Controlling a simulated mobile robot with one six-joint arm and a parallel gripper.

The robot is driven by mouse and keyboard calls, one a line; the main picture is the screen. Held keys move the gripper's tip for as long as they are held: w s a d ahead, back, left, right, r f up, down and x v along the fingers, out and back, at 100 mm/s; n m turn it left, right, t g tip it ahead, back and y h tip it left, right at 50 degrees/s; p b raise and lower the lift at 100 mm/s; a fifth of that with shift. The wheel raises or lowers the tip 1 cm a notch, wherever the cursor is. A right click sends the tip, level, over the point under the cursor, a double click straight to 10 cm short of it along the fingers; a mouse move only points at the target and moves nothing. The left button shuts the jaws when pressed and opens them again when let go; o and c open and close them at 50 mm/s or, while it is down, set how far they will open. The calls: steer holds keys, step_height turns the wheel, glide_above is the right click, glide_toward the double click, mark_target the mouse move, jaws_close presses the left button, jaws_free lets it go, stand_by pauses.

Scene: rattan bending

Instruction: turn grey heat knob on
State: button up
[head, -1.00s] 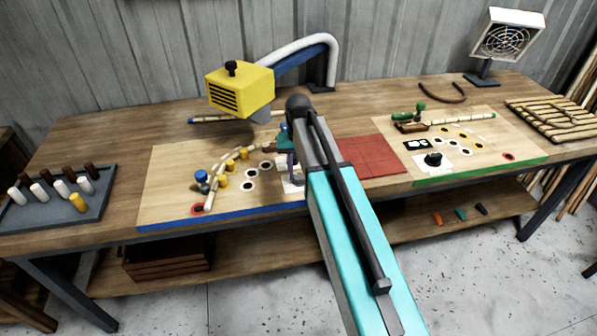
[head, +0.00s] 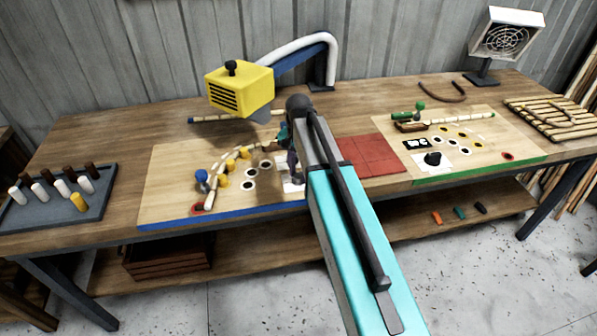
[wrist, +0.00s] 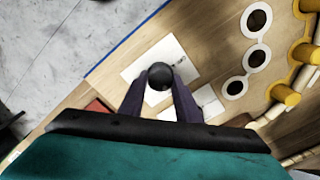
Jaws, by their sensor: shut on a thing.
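The grey heat knob (wrist: 159,76) is a dark round knob over a white plate (wrist: 146,62) on the blue-edged board, seen in the wrist view. My gripper (wrist: 160,88) has its two purple fingers shut on the knob, one on each side. In the head view my gripper (head: 293,165) reaches down to the white plate near the board's right end. The knob is mostly hidden there by my arm, and I cannot make out its pointer or any marks.
The blue-edged board (head: 165,175) carries a curved rattan strip, yellow pegs and black-and-white rings left of my gripper. A yellow heater (head: 240,88) hangs behind it. A red mat (head: 372,156) lies to the right. Beyond it, a green-edged board has another black knob (head: 433,159).

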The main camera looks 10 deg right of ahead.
mark_target(299, 175)
steer(key=shift+a, duration=0.1)
steer(key=o, duration=1.1)
steer(key=shift+c, duration=0.2)
steer(key=shift+r, duration=0.2)
step_height(299, 175, up, 14)
steer(key=b, duration=0.3)
steer(key=shift+f, duration=0.25)
steer(key=shift+s, duration=0.1)
